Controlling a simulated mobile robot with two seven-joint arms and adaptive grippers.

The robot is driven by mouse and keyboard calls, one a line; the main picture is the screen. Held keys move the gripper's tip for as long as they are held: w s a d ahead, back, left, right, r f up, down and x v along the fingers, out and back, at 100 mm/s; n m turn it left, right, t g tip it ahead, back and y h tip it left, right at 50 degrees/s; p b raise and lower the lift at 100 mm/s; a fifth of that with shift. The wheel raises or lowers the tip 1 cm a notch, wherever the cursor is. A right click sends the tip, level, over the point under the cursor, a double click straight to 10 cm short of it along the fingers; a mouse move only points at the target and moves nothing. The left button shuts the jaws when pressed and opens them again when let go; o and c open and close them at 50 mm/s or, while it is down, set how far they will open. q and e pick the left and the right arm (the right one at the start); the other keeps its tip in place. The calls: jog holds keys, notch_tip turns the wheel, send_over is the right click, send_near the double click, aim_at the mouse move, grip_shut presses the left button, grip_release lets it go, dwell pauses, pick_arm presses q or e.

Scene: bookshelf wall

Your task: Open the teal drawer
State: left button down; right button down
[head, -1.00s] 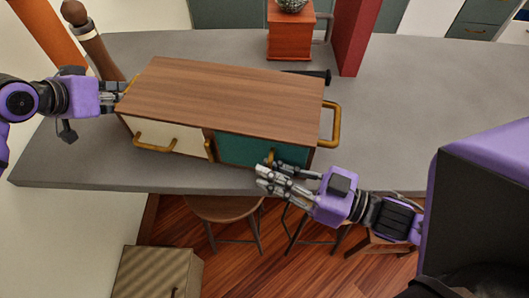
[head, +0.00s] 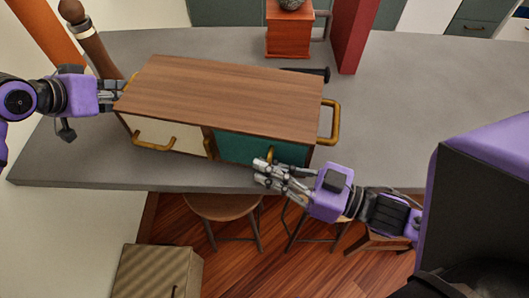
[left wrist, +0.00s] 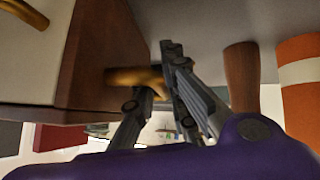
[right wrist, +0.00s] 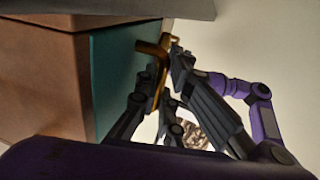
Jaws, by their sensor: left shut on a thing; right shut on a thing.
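A brown wooden box (head: 225,95) stands on the grey counter. Its front has a teal drawer (head: 235,146) on the right, which looks flush with the box. My right gripper (head: 263,172) is at the drawer's front, shut on its brass handle (right wrist: 143,92). The right wrist view shows this handle between the fingers, with the teal front (right wrist: 112,72) beside them. My left gripper (head: 117,95) is at the box's left end. In the left wrist view its fingers are shut on the brass side handle (left wrist: 130,77). The fingers partly hide both handles.
A cream front (head: 165,133) with a brass handle is left of the teal drawer. Another side handle (head: 331,122) sticks out at the box's right end. Stools (head: 222,208) are below the counter edge.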

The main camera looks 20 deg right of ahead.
jog(key=shift+s+a+f, duration=0.1)
jog(key=shift+s, duration=0.1)
jog(key=s+a, duration=0.6)
jog(key=s, duration=0.3)
jog(key=shift+s, duration=0.15)
dwell(1.0)
jog(key=shift+f, duration=0.1)
jog(key=c, duration=1.7)
grip_release()
jog(key=shift+c, duration=0.2)
jog(key=v, duration=1.2)
